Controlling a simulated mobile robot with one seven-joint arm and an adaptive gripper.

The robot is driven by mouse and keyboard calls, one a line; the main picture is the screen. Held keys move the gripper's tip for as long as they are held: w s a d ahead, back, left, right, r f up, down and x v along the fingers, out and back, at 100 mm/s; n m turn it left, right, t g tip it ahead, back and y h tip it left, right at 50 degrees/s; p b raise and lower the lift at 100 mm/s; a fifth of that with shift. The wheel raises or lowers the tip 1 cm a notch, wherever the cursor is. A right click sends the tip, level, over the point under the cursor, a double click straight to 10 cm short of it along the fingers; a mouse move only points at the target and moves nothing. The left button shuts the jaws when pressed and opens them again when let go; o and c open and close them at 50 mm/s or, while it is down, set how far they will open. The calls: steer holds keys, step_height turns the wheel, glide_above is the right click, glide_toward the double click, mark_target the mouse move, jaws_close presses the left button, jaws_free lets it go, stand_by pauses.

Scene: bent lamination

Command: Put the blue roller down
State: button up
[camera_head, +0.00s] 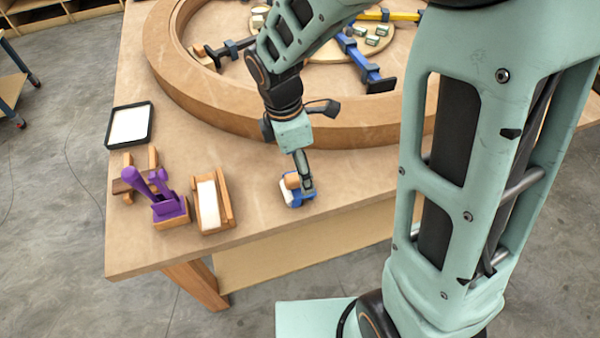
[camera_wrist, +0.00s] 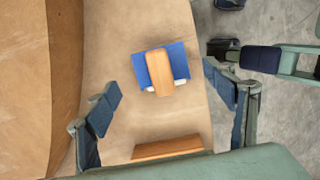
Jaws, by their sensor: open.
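The blue roller (camera_head: 294,198) has a blue body and a wooden handle. It rests on the table near its front edge. In the wrist view the blue roller (camera_wrist: 141,68) lies just beyond the fingertips, its wooden handle pointing down the picture. My gripper (camera_head: 302,186) is over the roller in the head view and partly covers it. In the wrist view my gripper (camera_wrist: 163,98) is open, with bare table visible between each finger and the roller. Neither finger appears to touch it.
A wooden tray with a white block (camera_head: 209,203) and a purple-handled tool in a wooden holder (camera_head: 171,211) stand left of the roller. A black-rimmed tray (camera_head: 148,126) lies behind them. A large curved wooden ring (camera_head: 225,106) fills the back. Bare table (camera_head: 250,180) lies between.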

step_height(320, 180, up, 8)
steer(key=a, duration=0.1)
steer(key=shift+s+f+p, duration=0.15)
steer(key=shift+p, duration=0.2)
